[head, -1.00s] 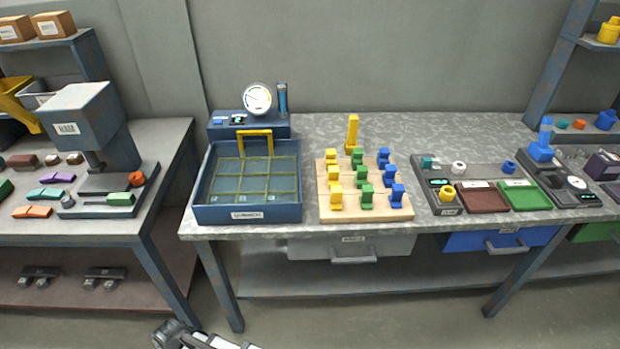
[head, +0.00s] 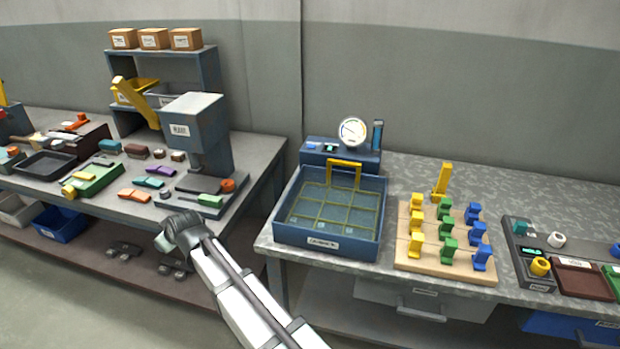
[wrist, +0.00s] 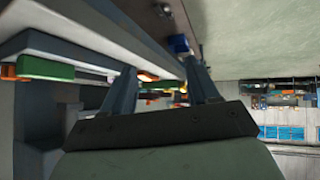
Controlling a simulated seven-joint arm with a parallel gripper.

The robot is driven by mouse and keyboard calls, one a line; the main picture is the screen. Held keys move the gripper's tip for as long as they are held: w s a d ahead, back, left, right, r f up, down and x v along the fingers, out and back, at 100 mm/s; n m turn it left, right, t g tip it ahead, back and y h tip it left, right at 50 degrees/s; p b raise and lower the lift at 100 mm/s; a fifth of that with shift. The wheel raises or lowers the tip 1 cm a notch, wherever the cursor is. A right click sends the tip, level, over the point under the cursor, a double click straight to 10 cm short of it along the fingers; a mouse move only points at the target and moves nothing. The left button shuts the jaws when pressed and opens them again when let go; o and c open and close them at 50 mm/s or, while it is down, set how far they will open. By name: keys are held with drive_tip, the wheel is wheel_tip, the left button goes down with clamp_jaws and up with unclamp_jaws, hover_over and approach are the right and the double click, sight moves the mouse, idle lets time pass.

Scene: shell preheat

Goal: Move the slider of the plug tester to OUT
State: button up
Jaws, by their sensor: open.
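A dark tester-like unit (head: 525,252) sits at the right edge of the head view, with a teal plug (head: 520,228), a white one (head: 556,240), a yellow one (head: 540,266) and a small lit display. I cannot be sure that it is the plug tester; its slider and any OUT mark cannot be made out. My gripper is at the end of my white arm by the left bench's front edge, far left of that unit. In the wrist view my gripper (wrist: 160,85) shows two spread fingers, open, with nothing held between them.
A blue framed tray with a gauge (head: 325,240) and a wooden peg board (head: 440,266) stand on the right bench. The left bench holds a press (head: 195,125) and several coloured parts. A gap separates the benches. A brown tray (head: 582,279) lies right of the unit.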

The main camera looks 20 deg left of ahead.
drive_tip(key=w+d+r+m+t+h, duration=0.1)
drive_tip(key=w+d+r+m+h, duration=0.15)
drive_tip(key=w+d, duration=1.25)
drive_tip(key=w+d+r+m+t+h, duration=0.1)
drive_tip(key=w+d+r+m, duration=0.25)
drive_tip(key=w+d, duration=1.15)
drive_tip(key=w+d+r+m+h, duration=0.1)
drive_tip(key=d+m, duration=0.1)
drive_tip(key=d, duration=1.2)
drive_tip(key=w+d+r+m+h, duration=0.1)
drive_tip(key=w+d, duration=0.1)
drive_tip(key=d, duration=1.3)
drive_tip(key=w+d+r+m+h, duration=0.1)
drive_tip(key=w+d+r+m, duration=0.1)
drive_tip(key=d, duration=1.3)
drive_tip(key=shift+w+d+m+h, duration=0.25)
drive_tip(key=shift+m+h, duration=0.05)
drive_tip(key=shift+h, duration=0.05)
drive_tip(key=s+d+m, duration=0.2)
drive_tip(key=d, duration=0.9)
drive_tip(key=m+g+h, duration=0.1)
drive_tip(key=m, duration=0.1)
approach(523, 223)
drive_tip(key=x, duration=1)
drive_tip(key=shift+s+a, duration=0.1)
